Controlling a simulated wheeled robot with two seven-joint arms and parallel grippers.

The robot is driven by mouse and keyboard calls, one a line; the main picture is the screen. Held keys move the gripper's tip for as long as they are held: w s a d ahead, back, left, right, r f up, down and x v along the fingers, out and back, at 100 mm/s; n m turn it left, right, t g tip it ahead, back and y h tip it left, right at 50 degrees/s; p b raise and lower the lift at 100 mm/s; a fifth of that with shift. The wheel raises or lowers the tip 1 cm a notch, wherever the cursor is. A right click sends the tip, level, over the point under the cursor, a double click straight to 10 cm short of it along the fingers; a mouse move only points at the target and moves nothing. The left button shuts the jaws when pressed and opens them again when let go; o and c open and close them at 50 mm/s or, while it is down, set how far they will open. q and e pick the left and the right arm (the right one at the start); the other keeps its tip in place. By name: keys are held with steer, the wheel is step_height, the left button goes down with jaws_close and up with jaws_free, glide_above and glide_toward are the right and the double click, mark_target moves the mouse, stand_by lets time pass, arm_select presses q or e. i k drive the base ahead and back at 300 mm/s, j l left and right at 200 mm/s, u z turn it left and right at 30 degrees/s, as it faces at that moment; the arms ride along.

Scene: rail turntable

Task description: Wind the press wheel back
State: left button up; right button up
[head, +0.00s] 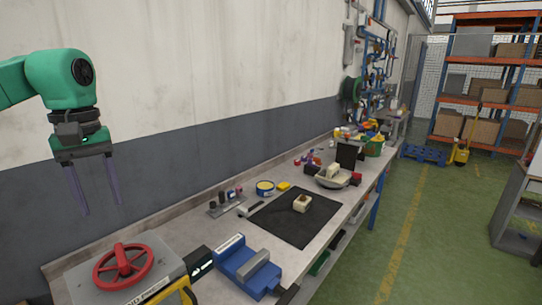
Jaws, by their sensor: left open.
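The red press wheel (123,264) lies flat on top of a grey box-shaped press (82,290) at the near left end of the workbench. Its rim, spokes and hub show, and nothing touches it. My left gripper (101,212) hangs from the green arm at the upper left, above and slightly left of the wheel. Its two dark fingers point down, apart and empty. The right gripper is not in the picture.
A blue vise (243,262) stands right of the press. A black mat (275,222) carries a small pale block (302,203). A yellow tin (265,188) and a small tool rack (225,204) stand along the wall (220,90). Air around the wheel is clear.

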mark_target(124, 266)
steer(key=k+l, duration=1.1)
steer(key=l, duration=0.2)
